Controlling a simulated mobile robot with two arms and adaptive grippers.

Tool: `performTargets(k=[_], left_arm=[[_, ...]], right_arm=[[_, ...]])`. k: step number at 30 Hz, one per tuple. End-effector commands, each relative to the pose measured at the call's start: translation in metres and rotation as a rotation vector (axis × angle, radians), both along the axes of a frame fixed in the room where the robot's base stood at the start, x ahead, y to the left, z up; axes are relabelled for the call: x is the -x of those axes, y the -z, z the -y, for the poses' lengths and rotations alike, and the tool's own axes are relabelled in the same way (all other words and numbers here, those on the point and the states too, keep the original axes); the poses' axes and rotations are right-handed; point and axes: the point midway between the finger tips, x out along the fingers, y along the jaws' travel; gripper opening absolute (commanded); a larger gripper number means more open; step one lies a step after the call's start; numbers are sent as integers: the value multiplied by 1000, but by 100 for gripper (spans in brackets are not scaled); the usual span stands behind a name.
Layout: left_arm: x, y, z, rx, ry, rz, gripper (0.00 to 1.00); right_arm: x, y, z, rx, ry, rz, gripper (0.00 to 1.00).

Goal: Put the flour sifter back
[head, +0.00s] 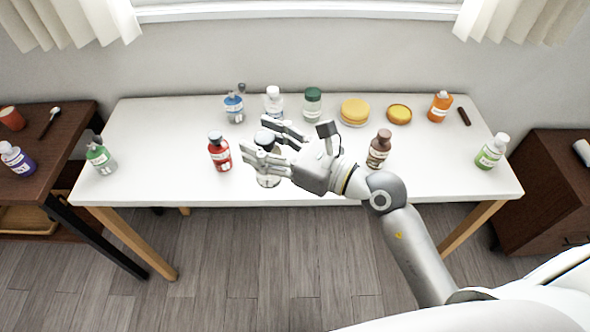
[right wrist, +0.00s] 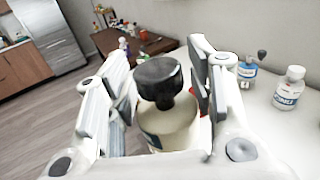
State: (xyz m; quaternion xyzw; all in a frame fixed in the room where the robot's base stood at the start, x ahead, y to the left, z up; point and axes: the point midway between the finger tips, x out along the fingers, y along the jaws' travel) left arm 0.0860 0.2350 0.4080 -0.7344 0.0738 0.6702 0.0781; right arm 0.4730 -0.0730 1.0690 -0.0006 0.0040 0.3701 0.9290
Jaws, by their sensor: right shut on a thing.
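My right gripper (head: 262,145) reaches in from the right over the front middle of the white table. It is shut on a pale bottle with a black cap (head: 268,180), which stands upright near the table's front edge. In the right wrist view the bottle (right wrist: 172,130) sits between the finger pads, its black cap toward the camera. I cannot tell whether its base touches the table. No thing in view is clearly a flour sifter other than possibly this held one. My left gripper is not in view.
A red bottle (head: 220,152) stands just left of the held one, a brown bottle (head: 378,150) to the right. Along the back are a blue bottle (head: 234,108), a white bottle (head: 274,103), a green-capped jar (head: 313,104) and yellow rounds (head: 355,112).

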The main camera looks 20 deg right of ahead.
Motion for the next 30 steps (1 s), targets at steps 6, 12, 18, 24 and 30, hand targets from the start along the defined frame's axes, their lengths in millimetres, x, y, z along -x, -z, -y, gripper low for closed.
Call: performTargets(k=[6,12,18,24,30], left_arm=[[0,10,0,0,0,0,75],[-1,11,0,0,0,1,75],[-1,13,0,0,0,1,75],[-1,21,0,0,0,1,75],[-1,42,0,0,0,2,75]], right_arm=[[8,23,45,-2,186,-3,19],[4,30,61,0,243,0,19],[-37,49,74,5,245,1,19],[-82,72,87,3,245,0,19],[-107,110,93,1,244,-1,19]])
